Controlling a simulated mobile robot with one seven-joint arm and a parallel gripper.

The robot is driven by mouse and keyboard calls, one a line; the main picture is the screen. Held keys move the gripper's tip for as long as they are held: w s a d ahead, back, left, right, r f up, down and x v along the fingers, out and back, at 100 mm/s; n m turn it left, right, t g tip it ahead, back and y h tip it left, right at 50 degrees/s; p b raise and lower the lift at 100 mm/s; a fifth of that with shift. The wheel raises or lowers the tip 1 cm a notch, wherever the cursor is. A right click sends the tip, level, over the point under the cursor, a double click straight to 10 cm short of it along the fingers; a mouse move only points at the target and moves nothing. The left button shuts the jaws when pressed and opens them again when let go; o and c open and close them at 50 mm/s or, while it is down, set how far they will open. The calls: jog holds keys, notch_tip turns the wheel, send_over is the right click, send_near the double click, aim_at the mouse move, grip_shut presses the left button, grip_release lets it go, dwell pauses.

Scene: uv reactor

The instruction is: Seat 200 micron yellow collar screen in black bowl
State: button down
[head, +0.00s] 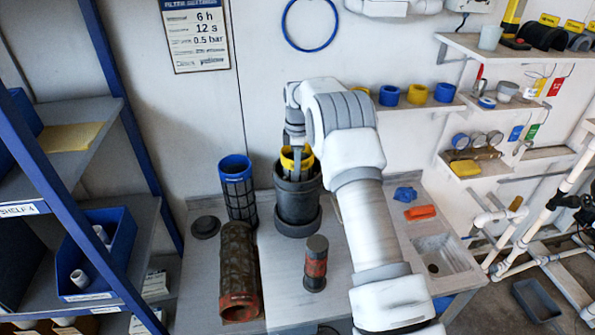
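The yellow collar screen (288,165) stands roughly upright in the mouth of the black bowl (297,205). Its yellow collar shows above the bowl's rim, and its lower part is hidden inside. My gripper (298,165) reaches down from above at the collar, with a grey finger against or inside the ring. The view is too small to tell whether the fingers are closed on the collar. The 200 micron marking cannot be read.
A blue-collared screen (237,190) stands left of the bowl. A dirty brown screen (240,270) with an orange end lies in front of it. A dark cylinder with a red band (316,265) stands on the bench front. A sink (445,255) is at right.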

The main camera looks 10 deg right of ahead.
jog(key=shift+f, duration=1.15)
jog(key=shift+f, duration=0.2)
jog(key=c, duration=1.3)
grip_release()
jog(key=shift+c, duration=0.2)
jog(key=shift+r, duration=0.15)
